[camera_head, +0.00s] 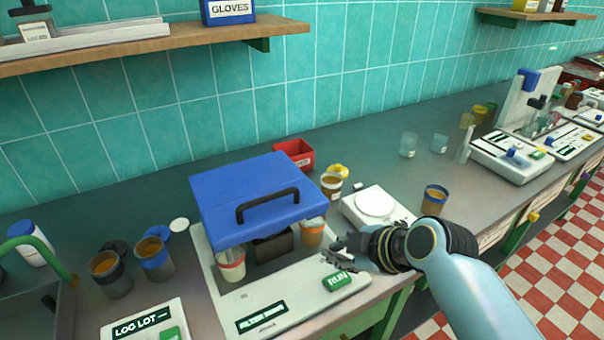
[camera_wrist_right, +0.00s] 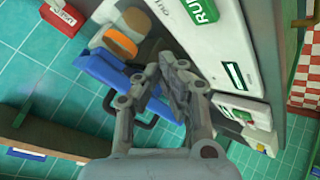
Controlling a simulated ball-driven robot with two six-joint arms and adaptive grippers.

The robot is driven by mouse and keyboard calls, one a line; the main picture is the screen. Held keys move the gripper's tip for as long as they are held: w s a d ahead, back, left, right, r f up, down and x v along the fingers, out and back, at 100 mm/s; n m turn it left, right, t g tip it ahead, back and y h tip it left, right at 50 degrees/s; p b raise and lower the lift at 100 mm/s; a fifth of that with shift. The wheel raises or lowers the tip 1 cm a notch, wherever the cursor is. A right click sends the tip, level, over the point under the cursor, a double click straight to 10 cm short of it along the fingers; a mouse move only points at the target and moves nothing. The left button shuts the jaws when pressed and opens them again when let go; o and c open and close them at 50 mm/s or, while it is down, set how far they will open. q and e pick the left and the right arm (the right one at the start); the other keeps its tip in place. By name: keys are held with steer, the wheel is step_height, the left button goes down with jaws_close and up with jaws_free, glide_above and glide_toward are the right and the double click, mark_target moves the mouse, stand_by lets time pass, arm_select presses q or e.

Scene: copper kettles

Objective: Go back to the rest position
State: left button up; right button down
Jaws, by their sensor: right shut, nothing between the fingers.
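My right gripper (camera_head: 340,247) is shut and empty. In the head view it is over the front right part of the white machine (camera_head: 290,305), just above and left of the green RUN button (camera_head: 339,281). Whether it touches the machine I cannot tell. In the right wrist view the gripper's fingers (camera_wrist_right: 175,80) are together, with the machine's blue lid (camera_wrist_right: 112,72) beyond them. The green RUN button (camera_wrist_right: 200,12) shows at the top there. My left gripper is not in view.
The raised blue lid (camera_head: 250,190) stands over cups in the machine. A red bin (camera_head: 293,153) is by the wall. Shelves (camera_head: 150,45) hang above the counter.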

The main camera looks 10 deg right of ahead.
steer(key=s+d+r+m+g+h, duration=0.1)
steer(key=s+d+r+m+h, duration=0.15)
steer(key=s+d+m, duration=0.4)
steer(key=s+d+r+m+g+h, duration=0.1)
steer(key=s+d+r+m+g, duration=0.2)
steer(key=s, duration=0.6)
steer(key=s+d+r+m+h, duration=0.2)
steer(key=s+d+r+m, duration=0.25)
steer(key=s, duration=0.35)
steer(key=s+d+f+g+b, duration=0.15)
steer(key=f+b, duration=0.45)
steer(key=f, duration=1.4)
steer(key=s+d+f+b, duration=0.15)
steer(key=f+b, duration=0.45)
steer(key=f, duration=1.5)
steer(key=s+f+b, duration=0.4)
steer(key=s+f, duration=0.5)
steer(key=f, duration=0.2)
steer(key=s+f+m+g+b, duration=0.1)
steer(key=s+f+b, duration=0.3)
steer(key=s+f, duration=0.5)
step_height(320, 180, down, 3)
steer(key=shift+d+r+b, duration=0.15)
steer(key=shift+d+b, duration=0.05)
steer(key=shift+b, duration=0.1)
steer(key=shift+s+g, duration=0.1)
steer(key=shift+g, duration=0.15)
